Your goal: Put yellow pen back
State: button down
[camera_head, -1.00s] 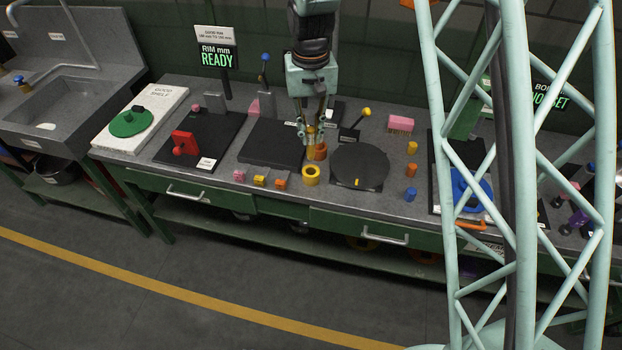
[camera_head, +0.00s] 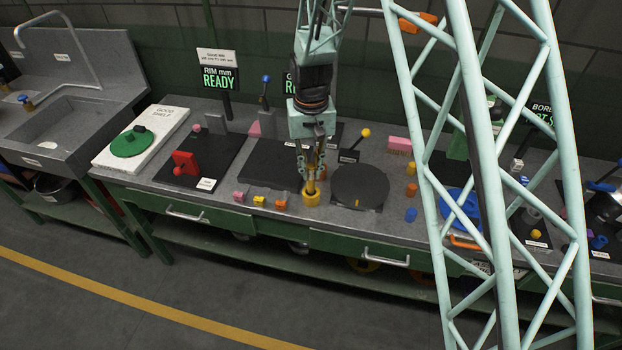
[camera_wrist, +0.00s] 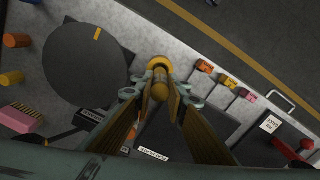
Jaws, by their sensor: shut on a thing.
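My gripper (camera_head: 311,178) points down at the front middle of the bench. It is shut on the yellow pen (camera_wrist: 160,88), a thick yellow cylinder held upright between the fingertips in the wrist view. A yellow ring-shaped holder (camera_head: 311,196) stands directly below the fingertips. In the wrist view the holder's rim (camera_wrist: 160,62) shows around the pen's far end. The pen's lower end lines up with the holder's opening; how deep it sits cannot be told. In the head view the fingers mostly hide the pen.
A dark round turntable (camera_head: 360,187) stands close on the right. Small pink, yellow and orange blocks (camera_head: 259,201) lie left along the front edge. Yellow, orange and blue pegs (camera_head: 411,190) stand beyond the turntable. An orange holder is partly hidden behind my gripper.

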aim_at(311, 189)
jog(key=shift+f, duration=0.15)
jog(key=shift+f, duration=1.75)
jog(key=shift+f, duration=0.15)
jog(key=c, duration=2.6)
grip_release()
jog(key=shift+o, duration=0.2)
notch_tip(311, 189, up, 11)
jog(key=shift+f, duration=0.15)
jog(key=shift+r, duration=0.8)
